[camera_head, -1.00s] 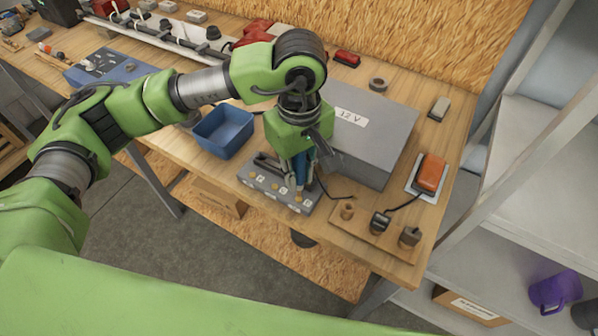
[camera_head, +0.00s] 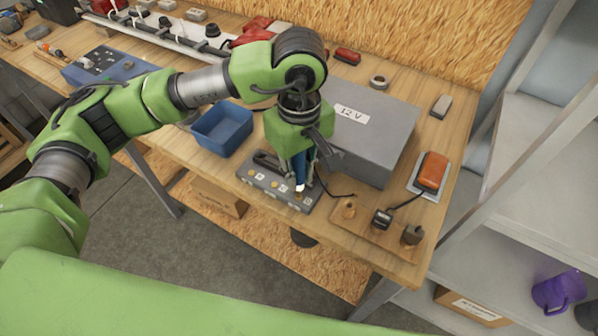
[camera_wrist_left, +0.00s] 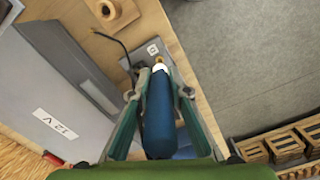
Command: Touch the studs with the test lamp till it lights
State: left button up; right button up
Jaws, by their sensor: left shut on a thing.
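My left gripper (camera_head: 300,172) is shut on the blue test lamp (camera_head: 299,168) and holds it upright, tip down, over the grey stud strip (camera_head: 262,183). The lamp has a bright white glow near its lower end. In the left wrist view the test lamp (camera_wrist_left: 159,120) lies between the two fingers, with a white band and a brass tip at its far end. The tip is at a stud near the strip's right end; contact itself is too small to tell. Several brass studs with small white labels line the strip. My right gripper is out of view.
A grey box (camera_head: 372,135) marked 12 V stands behind the strip. A blue bin (camera_head: 222,130) is to the left. An orange lamp (camera_head: 432,171) and a wooden board (camera_head: 378,228) with plugs are to the right. A black lead (camera_head: 340,194) runs beside the strip.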

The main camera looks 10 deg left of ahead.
aim_at(299, 159)
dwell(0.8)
pick_arm(q)
jog(key=shift+r+p, duration=0.85)
jog(key=shift+r, duration=1.7)
